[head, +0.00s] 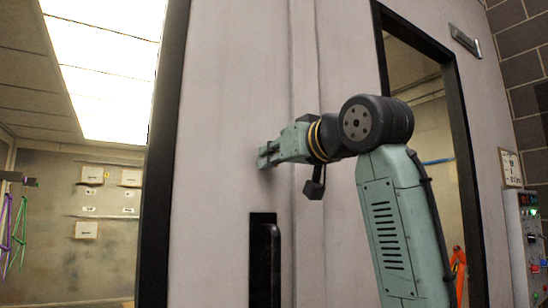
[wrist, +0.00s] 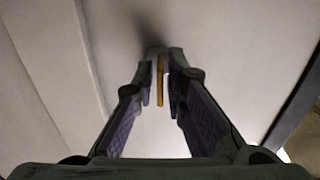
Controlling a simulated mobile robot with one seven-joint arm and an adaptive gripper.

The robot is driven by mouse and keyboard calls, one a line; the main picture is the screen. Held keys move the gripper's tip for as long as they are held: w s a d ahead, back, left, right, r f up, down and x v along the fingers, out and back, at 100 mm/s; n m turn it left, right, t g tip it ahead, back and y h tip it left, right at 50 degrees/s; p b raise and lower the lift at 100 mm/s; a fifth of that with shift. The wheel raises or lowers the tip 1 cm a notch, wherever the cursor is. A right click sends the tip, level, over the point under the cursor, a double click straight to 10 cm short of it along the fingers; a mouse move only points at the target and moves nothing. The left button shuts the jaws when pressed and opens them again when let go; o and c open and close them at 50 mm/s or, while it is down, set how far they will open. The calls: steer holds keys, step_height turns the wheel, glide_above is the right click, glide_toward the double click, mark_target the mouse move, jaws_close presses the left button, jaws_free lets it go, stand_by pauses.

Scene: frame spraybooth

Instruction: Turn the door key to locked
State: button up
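A thin brass-coloured key (wrist: 160,80) shows in the wrist view, edge-on and roughly upright in that picture, at the pale door surface. My gripper (wrist: 160,88) has one fingertip on each side of it, with narrow gaps visible between the finger pads and the key. In the head view my gripper (head: 265,156) points left at the grey door (head: 235,80), above a dark recessed panel with an upright handle (head: 273,265). The key and lock are hidden behind the fingers in the head view.
A dark-framed opening (head: 455,150) is right of my arm. A control box with buttons (head: 530,240) is on the far right wall. Left of the door's dark edge (head: 165,150) a lit booth shows, with green and purple frames (head: 14,232) hanging inside.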

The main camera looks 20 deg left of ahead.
jaws_close()
steer(key=shift+m, duration=0.3)
steer(key=m, duration=0.3)
steer(key=shift+m, duration=0.3)
steer(key=m, duration=0.4)
steer(key=m+b, duration=0.1)
steer(key=m, duration=0.4)
steer(key=shift+w+f+m, duration=0.1)
steer(key=shift+m, duration=0.3)
steer(key=shift+d+m, duration=0.1)
steer(key=shift+m, duration=1.8)
steer(key=shift+o, duration=1.8)
jaws_free()
